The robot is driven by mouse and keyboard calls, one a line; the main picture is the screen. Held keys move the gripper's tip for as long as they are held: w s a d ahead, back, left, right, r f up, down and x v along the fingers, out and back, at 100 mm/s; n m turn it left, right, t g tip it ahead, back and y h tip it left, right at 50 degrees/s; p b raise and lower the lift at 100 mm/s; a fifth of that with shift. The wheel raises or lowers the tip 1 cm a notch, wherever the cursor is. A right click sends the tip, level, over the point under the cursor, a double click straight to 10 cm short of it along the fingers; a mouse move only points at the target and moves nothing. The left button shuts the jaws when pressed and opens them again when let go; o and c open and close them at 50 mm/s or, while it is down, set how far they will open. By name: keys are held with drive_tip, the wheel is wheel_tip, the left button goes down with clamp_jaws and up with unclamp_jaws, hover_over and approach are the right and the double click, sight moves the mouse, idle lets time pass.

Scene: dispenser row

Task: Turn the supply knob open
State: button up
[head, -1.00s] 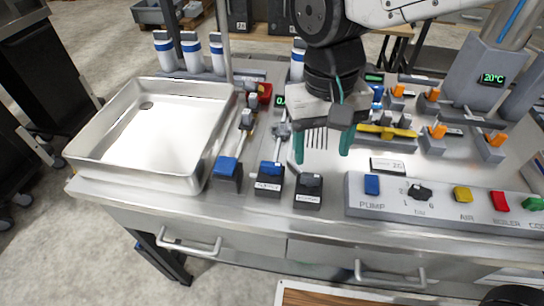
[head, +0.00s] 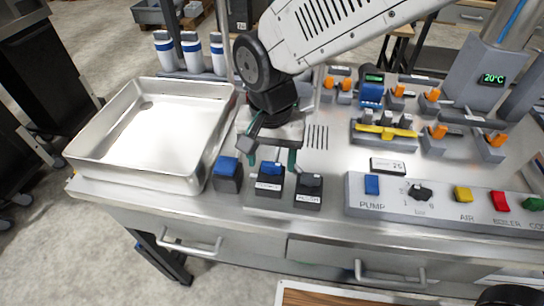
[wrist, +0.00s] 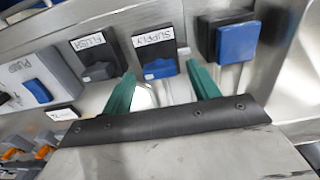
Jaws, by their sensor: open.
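The supply knob (wrist: 160,69) is a blue knob on a dark block labelled SUPPLY. In the head view the supply knob (head: 271,168) is at the front edge of the bench, between two similar blocks. My gripper (head: 272,161) is open, with its green fingers pointing down just behind the SUPPLY block. In the wrist view my gripper (wrist: 163,72) has one finger to each side of the knob, with gaps on both sides. I cannot tell whether the fingertips are level with the knob.
The FLUSH block (head: 308,191) stands close to the right and another blue-topped block (head: 228,170) to the left. A metal sink tray (head: 190,180) is farther left. A control panel (head: 440,212) with PUMP and other coloured switches lies to the right.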

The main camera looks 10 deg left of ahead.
drive_tip(key=shift+f, duration=0.25)
drive_tip(key=shift+c, duration=0.3)
drive_tip(key=c, duration=0.9)
drive_tip(key=shift+c, duration=0.2)
